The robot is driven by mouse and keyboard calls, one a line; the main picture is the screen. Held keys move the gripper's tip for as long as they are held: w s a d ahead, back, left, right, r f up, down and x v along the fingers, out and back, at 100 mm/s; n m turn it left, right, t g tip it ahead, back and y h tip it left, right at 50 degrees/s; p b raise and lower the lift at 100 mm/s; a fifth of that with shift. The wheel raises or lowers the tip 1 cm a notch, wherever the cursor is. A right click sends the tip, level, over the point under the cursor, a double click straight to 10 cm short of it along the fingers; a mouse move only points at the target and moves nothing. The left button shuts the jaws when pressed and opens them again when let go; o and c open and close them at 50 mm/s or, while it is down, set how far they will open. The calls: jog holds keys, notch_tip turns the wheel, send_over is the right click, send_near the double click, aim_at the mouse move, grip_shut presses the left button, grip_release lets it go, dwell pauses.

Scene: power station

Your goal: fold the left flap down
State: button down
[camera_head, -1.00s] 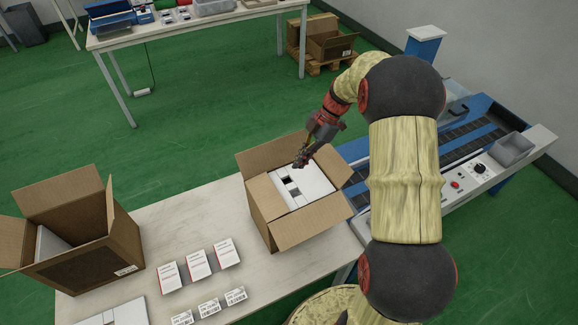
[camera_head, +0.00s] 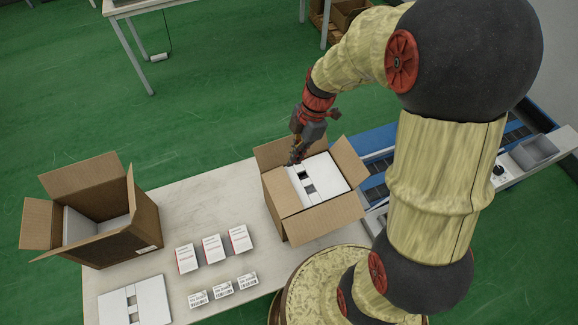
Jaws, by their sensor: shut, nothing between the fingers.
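An open cardboard box (camera_head: 290,222) stands on the pale table, with white packs (camera_head: 327,176) inside near its top. The back flap (camera_head: 272,151), right flap (camera_head: 349,160) and front flap (camera_head: 330,216) also stand open. My gripper (camera_head: 292,161) points down at the box's back left, by the inner side of the back flap and near the top end of the left flap. It is shut and empty. Whether its tips touch a flap or a pack cannot be told.
A second open box (camera_head: 120,240) stands on the table (camera_head: 185,200) at left. Several small white cartons (camera_head: 212,248) lie between the boxes, and a flat white pack (camera_head: 135,302) lies at the front. A blue conveyor (camera_head: 375,142) runs behind the box at right.

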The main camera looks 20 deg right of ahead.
jog(key=f, duration=0.1)
jog(key=b, duration=0.3)
send_near(290, 187)
jog(key=shift+m+t, duration=0.3)
jog(key=x, duration=0.3)
jog(key=a+x, duration=0.1)
jog(key=x, duration=0.2)
jog(key=shift+s+a+r, duration=0.1)
jog(key=shift+a+r, duration=0.05)
jog(key=shift+r, duration=0.1)
jog(key=shift+f, duration=0.35)
jog(key=shift+b, duration=0.3)
jog(key=f+b, duration=0.2)
jog(key=shift+d+b, duration=0.25)
jog(key=shift+b, duration=0.15)
jog(key=shift+r, duration=0.2)
